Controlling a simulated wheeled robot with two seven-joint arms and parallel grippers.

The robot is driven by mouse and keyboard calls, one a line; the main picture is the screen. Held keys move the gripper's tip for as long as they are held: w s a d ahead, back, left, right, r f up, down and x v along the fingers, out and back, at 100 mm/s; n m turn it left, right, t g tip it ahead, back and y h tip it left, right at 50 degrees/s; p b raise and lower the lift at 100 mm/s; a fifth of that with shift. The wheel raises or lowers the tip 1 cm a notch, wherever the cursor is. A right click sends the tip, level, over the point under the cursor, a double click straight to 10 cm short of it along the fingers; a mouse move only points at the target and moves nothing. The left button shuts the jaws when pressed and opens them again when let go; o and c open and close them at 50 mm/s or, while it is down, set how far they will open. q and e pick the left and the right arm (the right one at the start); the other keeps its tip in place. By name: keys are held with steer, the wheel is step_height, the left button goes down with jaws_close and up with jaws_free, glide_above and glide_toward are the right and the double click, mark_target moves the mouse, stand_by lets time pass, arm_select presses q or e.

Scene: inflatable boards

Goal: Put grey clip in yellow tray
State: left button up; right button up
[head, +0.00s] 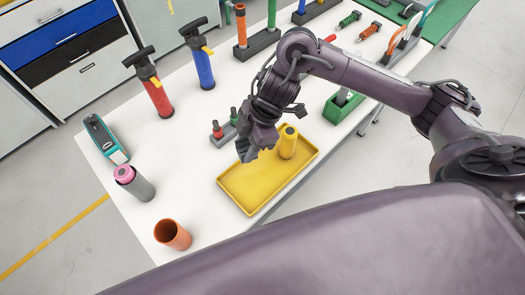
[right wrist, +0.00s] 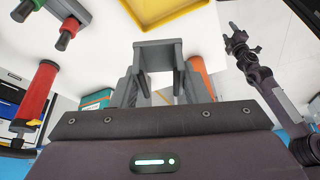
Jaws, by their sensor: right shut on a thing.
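The yellow tray (head: 240,192) lies near the table's front edge, with a yellow cylinder (head: 288,142) standing in it towards the far right. My right gripper (head: 250,152) is above the tray's far left part. In the right wrist view it is shut on the grey clip (right wrist: 158,46), a bracket-like piece between the grey fingers. The clip's lower part is hidden by the gripper body. The tray's corner (right wrist: 170,12) shows at the top of that view. Part of my left arm (right wrist: 255,70) shows at the right there; its jaws are too small to read.
A grey block with red and green pegs (head: 222,133) is just behind the tray. An orange cup (head: 172,235), a grey cylinder with a pink top (head: 138,184), a teal device (head: 105,138) and red and blue pumps (head: 204,65) stand to the left. A green holder (head: 340,107) is at right.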

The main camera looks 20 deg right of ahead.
steer(key=f+b, duration=0.1)
steer(key=f, duration=0.6)
steer(key=f+b, duration=0.1)
steer(key=f, duration=0.6)
steer(key=shift+s+f+b, duration=0.2)
steer(key=shift+f+b, duration=0.1)
steer(key=shift+b, duration=0.05)
steer(key=shift+f, duration=2.6)
steer(key=shift+f, duration=0.15)
steer(key=o, duration=0.9)
steer(key=shift+o, duration=0.2)
